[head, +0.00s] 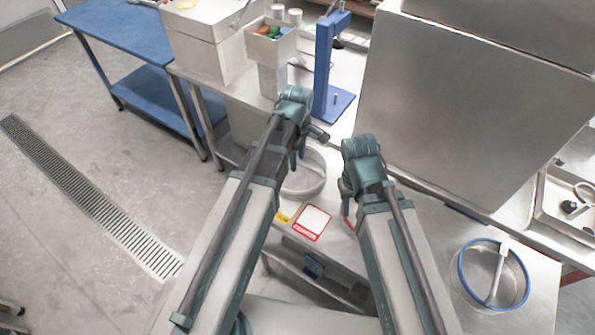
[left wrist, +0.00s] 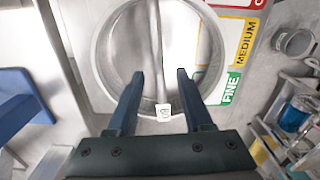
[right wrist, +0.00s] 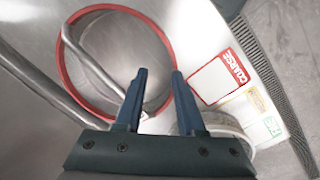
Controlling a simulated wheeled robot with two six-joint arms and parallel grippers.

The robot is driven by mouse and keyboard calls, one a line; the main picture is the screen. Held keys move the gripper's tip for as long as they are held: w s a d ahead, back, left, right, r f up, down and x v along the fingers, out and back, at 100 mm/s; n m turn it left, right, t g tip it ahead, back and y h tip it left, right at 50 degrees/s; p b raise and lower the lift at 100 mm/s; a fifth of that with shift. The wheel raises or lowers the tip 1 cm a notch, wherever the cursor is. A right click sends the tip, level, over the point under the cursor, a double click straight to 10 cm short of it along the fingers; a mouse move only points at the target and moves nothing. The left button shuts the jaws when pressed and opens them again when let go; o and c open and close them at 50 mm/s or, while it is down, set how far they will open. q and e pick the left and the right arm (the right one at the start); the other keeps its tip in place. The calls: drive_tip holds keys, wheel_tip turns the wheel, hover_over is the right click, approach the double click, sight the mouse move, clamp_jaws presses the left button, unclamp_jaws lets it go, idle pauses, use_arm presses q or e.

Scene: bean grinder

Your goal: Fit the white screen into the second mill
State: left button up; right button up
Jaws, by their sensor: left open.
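The white screen (head: 322,178), a round pale ring, lies on the steel bench under my left gripper (head: 297,162). In the left wrist view the ring (left wrist: 101,50) has a thin bar across it ending in a small white tag (left wrist: 163,112). My left gripper (left wrist: 160,73) is open above the near part of this ring, with the bar between its fingers. My right gripper (right wrist: 159,71) is open over a red-rimmed screen (right wrist: 66,72). Contact with either screen cannot be told. In the head view the arm mostly hides the red screen. I cannot identify the second mill.
A blue-rimmed screen (head: 463,290) lies at the right. A red-bordered card (head: 312,222) lies between my arms. A blue press stand (head: 323,65), a bin of coloured items (head: 270,45) and a large steel box (head: 470,110) stand behind.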

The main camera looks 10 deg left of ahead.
use_arm(q)
drive_tip(key=shift+f, duration=0.1)
idle(0.3)
clamp_jaws()
idle(1.3)
